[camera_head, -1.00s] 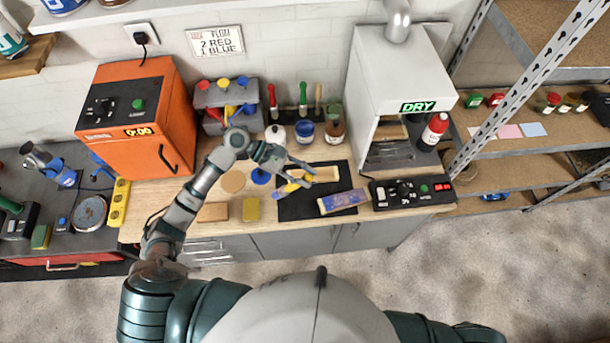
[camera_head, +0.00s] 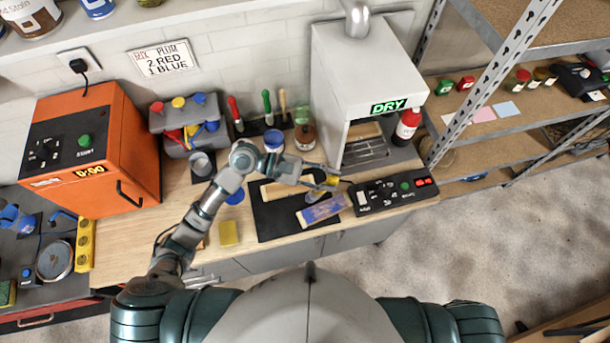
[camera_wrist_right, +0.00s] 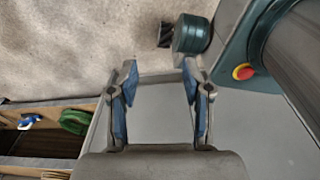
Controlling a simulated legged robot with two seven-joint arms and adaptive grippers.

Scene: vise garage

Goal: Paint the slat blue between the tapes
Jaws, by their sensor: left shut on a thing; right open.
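The slat (camera_head: 324,209) lies at a slant on a black mat (camera_head: 275,228), with a blue-violet stretch along its middle and pale tan ends. The tape edges are too small to tell. My left gripper (camera_head: 325,178) is shut on a yellow-handled brush (camera_head: 327,184), just above and behind the slat's right half. The brush tip is small, and I cannot tell if it touches the slat. A second pale slat (camera_head: 283,188) lies behind, partly covered by my left arm. My right gripper (camera_wrist_right: 159,75) is open and empty in the right wrist view, over the floor.
A blue-topped can (camera_head: 273,140) and a brown bottle (camera_head: 305,135) stand behind the mat. The grey dryer (camera_head: 365,70) reads DRY. A black control box (camera_head: 395,194) sits right of the mat. A yellow sponge (camera_head: 229,233) lies at left. An orange oven (camera_head: 130,150) stands farther left.

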